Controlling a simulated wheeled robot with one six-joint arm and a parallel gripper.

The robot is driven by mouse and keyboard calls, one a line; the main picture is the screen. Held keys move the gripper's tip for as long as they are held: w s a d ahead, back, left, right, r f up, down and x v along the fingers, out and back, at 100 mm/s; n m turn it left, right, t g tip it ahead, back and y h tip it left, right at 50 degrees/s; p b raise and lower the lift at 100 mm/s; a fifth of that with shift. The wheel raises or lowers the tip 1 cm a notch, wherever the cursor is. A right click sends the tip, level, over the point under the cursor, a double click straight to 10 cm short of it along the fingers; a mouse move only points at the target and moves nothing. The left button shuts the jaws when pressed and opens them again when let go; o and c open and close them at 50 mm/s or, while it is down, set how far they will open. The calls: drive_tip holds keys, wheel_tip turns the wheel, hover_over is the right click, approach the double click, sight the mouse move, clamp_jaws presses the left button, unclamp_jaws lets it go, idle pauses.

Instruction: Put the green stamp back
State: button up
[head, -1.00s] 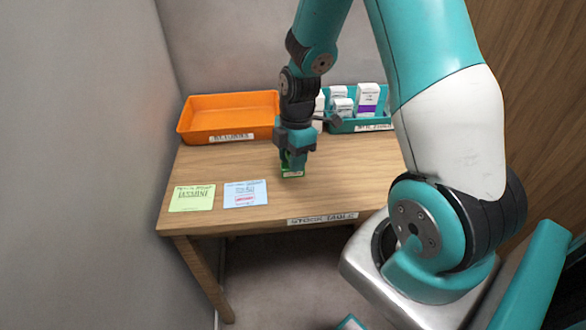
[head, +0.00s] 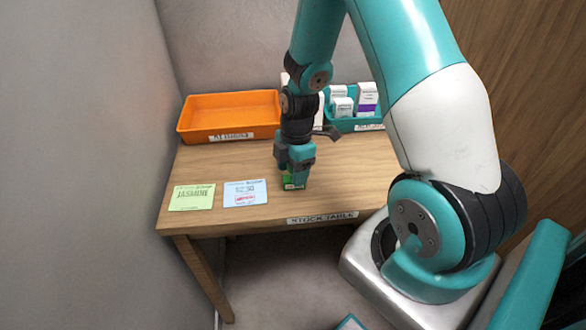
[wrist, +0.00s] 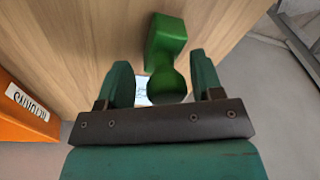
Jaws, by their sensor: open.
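The green stamp (head: 289,180) is at the front middle part of the table, partly hidden by my gripper (head: 294,172). In the wrist view the stamp (wrist: 165,40) shows a block-shaped base and a round knob. The knob lies between the two fingers of my gripper (wrist: 162,75), with a gap on either side. My gripper is open around it and points down at the table. I cannot tell exactly whether the stamp's base rests flat on the wood.
The table (head: 235,165) holds an orange tray (head: 230,136) labelled "RETURNS" at the back left. A teal tray (head: 342,127) with several white boxes stands at the back right. A green card (head: 191,197) and a blue card (head: 245,193) lie at the front left.

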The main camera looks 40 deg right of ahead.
drive_tip(key=shift+r, duration=0.1)
wheel_tip(320, 180, up, 12)
drive_tip(key=d, duration=0.1)
drive_tip(key=s+a+r+m+y, duration=0.1)
drive_tip(key=s+a+r+m, duration=0.15)
drive_tip(key=a, duration=0.35)
drive_tip(key=s+a+r+m, duration=0.1)
drive_tip(key=a+r, duration=0.3)
drive_tip(key=a, duration=0.2)
drive_tip(key=s+a+r+m, duration=0.2)
drive_tip(key=s+a+m, duration=0.1)
drive_tip(key=s, duration=0.3)
drive_tip(key=s+a+r+m+y, duration=0.1)
drive_tip(key=s+a+r+m, duration=0.2)
drive_tip(key=s+a, duration=0.3)
drive_tip(key=shift+s+a+r+y, duration=0.2)
drive_tip(key=shift+s+r+y, duration=0.1)
drive_tip(key=shift+s, duration=0.1)
